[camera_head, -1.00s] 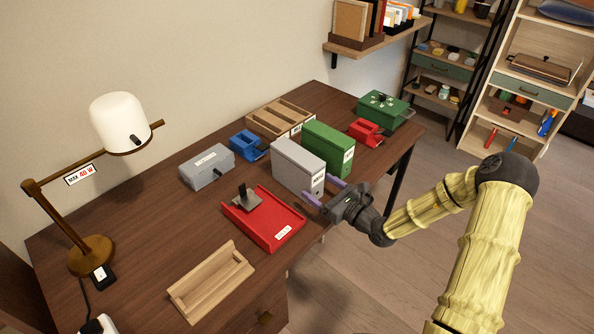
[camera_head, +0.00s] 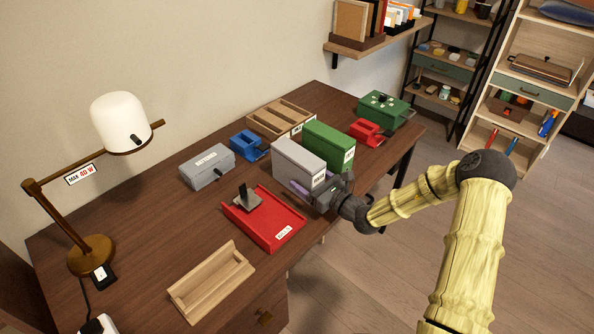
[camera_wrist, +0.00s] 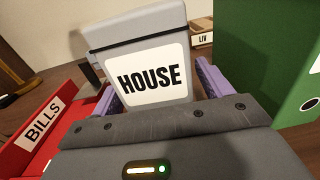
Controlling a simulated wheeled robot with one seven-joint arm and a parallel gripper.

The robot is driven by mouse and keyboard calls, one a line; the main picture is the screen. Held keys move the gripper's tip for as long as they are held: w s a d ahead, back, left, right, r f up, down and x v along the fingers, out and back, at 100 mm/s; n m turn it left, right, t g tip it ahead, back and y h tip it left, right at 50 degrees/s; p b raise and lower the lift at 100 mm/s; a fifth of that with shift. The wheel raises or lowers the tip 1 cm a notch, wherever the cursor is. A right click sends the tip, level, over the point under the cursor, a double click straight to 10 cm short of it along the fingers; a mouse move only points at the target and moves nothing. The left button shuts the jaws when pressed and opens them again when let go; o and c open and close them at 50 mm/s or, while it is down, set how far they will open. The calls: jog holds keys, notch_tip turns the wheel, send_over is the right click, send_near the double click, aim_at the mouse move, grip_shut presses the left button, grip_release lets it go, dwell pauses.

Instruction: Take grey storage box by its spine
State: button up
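The grey storage box (camera_head: 299,164) stands upright on the desk, between the red tray and the green file box. Its spine, with a white HOUSE label, faces my gripper and fills the middle of the wrist view (camera_wrist: 153,76). My gripper (camera_head: 312,184) is at the spine. In the wrist view its purple fingers (camera_wrist: 160,88) stand apart, one on each side of the box. The right finger is close to the box's side. I cannot tell whether either finger touches it.
A green file box (camera_head: 328,146) stands close on the right, and the red BILLS tray (camera_head: 263,222) lies close on the left. A grey case (camera_head: 207,166), a blue holder (camera_head: 246,144) and a wooden organizer (camera_head: 280,118) are behind. A wooden tray (camera_head: 211,280) lies in front.

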aim_at(310, 161)
jog(key=c, duration=1.3)
jog(key=shift+r, duration=0.15)
notch_tip(310, 161, up, 10)
jog(key=shift+f+p, duration=0.1)
jog(key=shift+p, duration=0.5)
